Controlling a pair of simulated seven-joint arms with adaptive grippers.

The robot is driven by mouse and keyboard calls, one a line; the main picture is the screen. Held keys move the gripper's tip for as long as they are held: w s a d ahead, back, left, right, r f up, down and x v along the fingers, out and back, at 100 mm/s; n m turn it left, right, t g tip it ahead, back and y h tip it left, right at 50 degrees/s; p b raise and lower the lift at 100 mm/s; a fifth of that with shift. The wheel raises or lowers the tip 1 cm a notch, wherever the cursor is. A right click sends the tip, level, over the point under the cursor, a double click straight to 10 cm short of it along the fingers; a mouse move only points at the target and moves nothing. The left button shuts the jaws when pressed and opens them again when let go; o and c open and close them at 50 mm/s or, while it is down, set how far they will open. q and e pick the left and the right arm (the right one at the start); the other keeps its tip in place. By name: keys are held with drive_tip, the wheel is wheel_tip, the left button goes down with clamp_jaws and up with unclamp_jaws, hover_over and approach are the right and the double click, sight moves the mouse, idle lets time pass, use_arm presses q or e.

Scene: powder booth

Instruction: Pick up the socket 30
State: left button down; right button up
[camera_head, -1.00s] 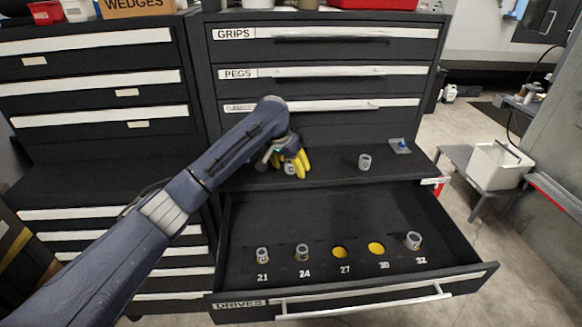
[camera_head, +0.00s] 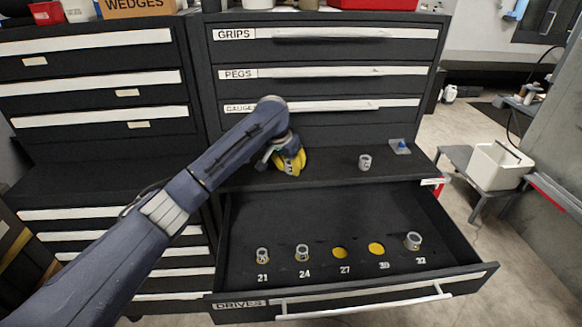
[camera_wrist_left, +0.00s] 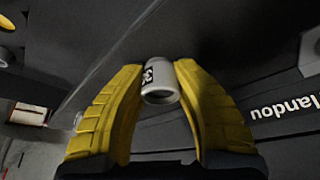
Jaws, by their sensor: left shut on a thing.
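My left gripper (camera_head: 289,163) is over the cabinet's ledge, its yellow fingers shut on a grey socket. In the left wrist view this socket 30 (camera_wrist_left: 160,82) sits between the two fingertips, with a partly visible dark number that starts with a 3. In the head view the fingers mostly hide it, and I cannot tell whether it touches the ledge. A second grey socket (camera_head: 364,161) stands on the ledge to the right. In the open drawer (camera_head: 330,205), the yellow spots marked 27 (camera_head: 340,253) and 30 (camera_head: 376,249) are empty. My right gripper is not in view.
Sockets stand at drawer spots 21 (camera_head: 262,255), 24 (camera_head: 302,252) and 32 (camera_head: 413,241). A small blue-and-grey item (camera_head: 400,147) is at the ledge's right end. Closed drawers rise behind the ledge. A white bin (camera_head: 499,166) stands at right.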

use_arm(q)
wheel_tip(320, 180, up, 20)
idle(0.7)
drive_tip(key=shift+f, duration=0.1)
idle(0.6)
